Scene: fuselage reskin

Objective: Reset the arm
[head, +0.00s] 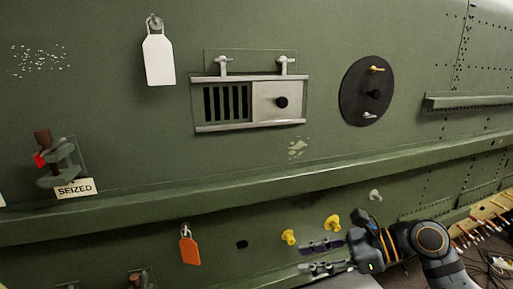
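My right arm (437,243) comes in from the lower right. My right gripper (307,258) points left in front of the lower green fuselage skin (120,215). Its two dark fingers are apart, with nothing seen between them. It is just below two yellow knobs (288,237) (332,223) and looks clear of them, though the depth is hard to judge. My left gripper and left arm are not in view.
A long green ledge (230,193) juts out above my gripper. Higher up are a vent panel (250,102), a black round plate (367,91) and a blank white tag (158,60). An orange tag (189,250) hangs at lower left, below a "SEIZED" label (75,188). Tools (485,225) lie at right.

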